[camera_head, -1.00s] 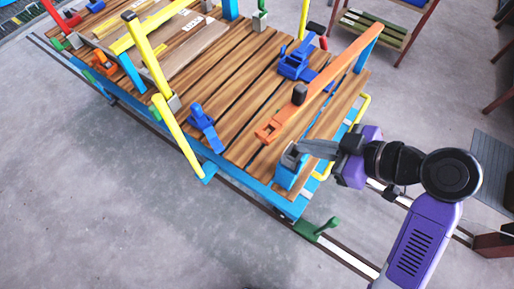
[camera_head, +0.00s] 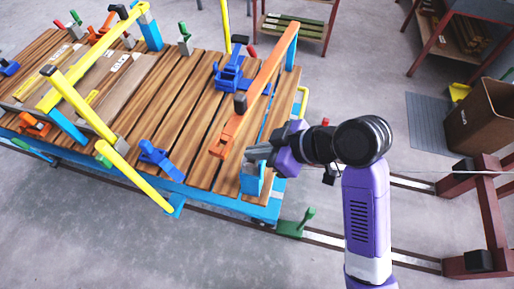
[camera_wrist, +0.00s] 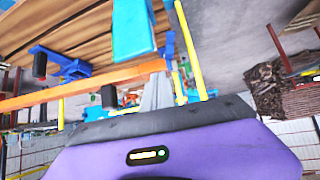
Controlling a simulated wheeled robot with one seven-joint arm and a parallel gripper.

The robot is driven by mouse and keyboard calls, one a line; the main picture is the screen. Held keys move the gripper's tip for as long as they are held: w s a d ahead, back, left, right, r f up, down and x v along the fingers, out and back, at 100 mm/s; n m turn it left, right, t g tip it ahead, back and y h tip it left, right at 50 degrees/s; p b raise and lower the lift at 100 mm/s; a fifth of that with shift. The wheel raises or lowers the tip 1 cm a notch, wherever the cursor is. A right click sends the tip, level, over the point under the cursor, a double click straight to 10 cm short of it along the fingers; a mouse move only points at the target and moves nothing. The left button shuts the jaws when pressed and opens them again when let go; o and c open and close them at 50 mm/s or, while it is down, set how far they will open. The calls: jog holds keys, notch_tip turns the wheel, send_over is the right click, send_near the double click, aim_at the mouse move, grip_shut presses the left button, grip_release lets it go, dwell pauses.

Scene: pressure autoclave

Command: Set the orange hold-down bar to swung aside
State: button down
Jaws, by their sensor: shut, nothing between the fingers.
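The orange hold-down bar (camera_head: 262,82) runs above the wooden cart deck from a blue post (camera_head: 291,52) at the back to its slotted near end (camera_head: 219,147). A black knob (camera_head: 240,104) stands on it. The near end sits left of a short blue post (camera_head: 253,180) at the front corner, apart from it. My gripper (camera_head: 252,152) is shut and empty, just above that front post and right of the bar's end. In the wrist view the bar (camera_wrist: 90,84) crosses to the left of my gripper fingers (camera_wrist: 157,92); whether they touch is unclear.
Yellow bars (camera_head: 75,102) and blue clamps (camera_head: 232,76) stand on the deck (camera_head: 190,95) to the left. A green stop (camera_head: 296,224) sits on the floor rail in front. A cardboard box (camera_head: 480,115) and dark red frame (camera_head: 488,205) are at right. The front floor is open.

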aim_at(227, 155)
jog(key=x, duration=0.6)
jog(key=shift+w+a+f, duration=0.1)
jog(key=shift+a+f, duration=0.15)
jog(key=shift+a, duration=0.05)
jog(key=shift+p, duration=0.3)
